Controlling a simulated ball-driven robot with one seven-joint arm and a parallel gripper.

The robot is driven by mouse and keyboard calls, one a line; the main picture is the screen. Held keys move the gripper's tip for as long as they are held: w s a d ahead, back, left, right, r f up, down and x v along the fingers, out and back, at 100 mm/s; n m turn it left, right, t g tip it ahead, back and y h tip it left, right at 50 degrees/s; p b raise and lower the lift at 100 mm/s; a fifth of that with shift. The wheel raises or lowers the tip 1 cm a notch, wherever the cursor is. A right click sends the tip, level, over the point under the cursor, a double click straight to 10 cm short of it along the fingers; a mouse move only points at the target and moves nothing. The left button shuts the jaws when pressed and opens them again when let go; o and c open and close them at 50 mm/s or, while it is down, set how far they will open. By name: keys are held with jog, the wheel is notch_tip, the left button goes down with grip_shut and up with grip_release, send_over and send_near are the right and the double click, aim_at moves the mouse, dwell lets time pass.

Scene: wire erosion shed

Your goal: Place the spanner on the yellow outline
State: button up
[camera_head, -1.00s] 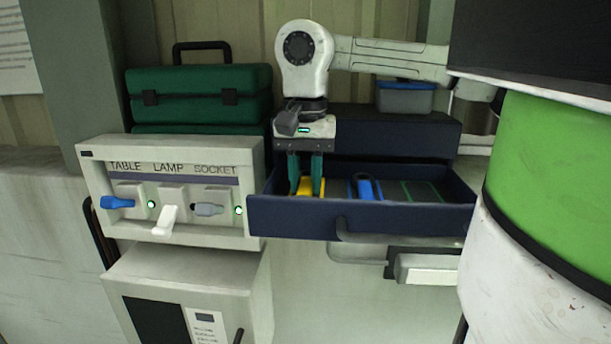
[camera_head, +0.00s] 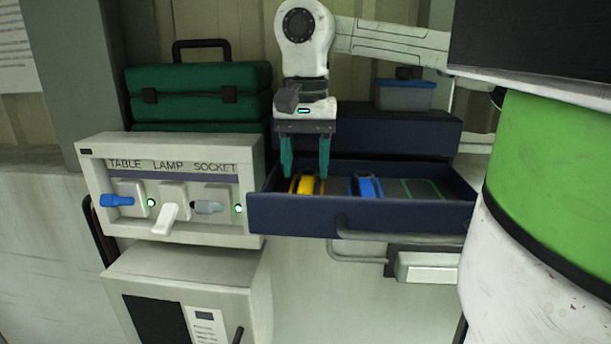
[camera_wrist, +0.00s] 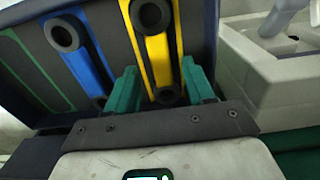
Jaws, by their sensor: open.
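A yellow spanner (camera_head: 306,184) with dark ring ends lies in the open drawer, on the yellow outline (camera_head: 292,186). In the wrist view the spanner (camera_wrist: 159,56) lies lengthwise along the yellow outline, and most of the outline is hidden under or beside it. My gripper (camera_head: 305,173) is open and empty just above the yellow spanner, its teal fingers pointing down on either side of it. In the wrist view the fingers (camera_wrist: 160,85) show left and right of the spanner's near end.
A blue spanner (camera_head: 366,185) lies in the middle of the dark blue drawer (camera_head: 300,216). A green outline (camera_head: 421,190) to its right is empty. A socket panel (camera_head: 92,170) stands left of the drawer, and a green drum (camera_head: 545,180) at the right.

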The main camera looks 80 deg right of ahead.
aim_at(305, 185)
notch_tip(305, 185, up, 10)
jog(key=shift+f+b, duration=0.2)
jog(key=shift+b, duration=0.2)
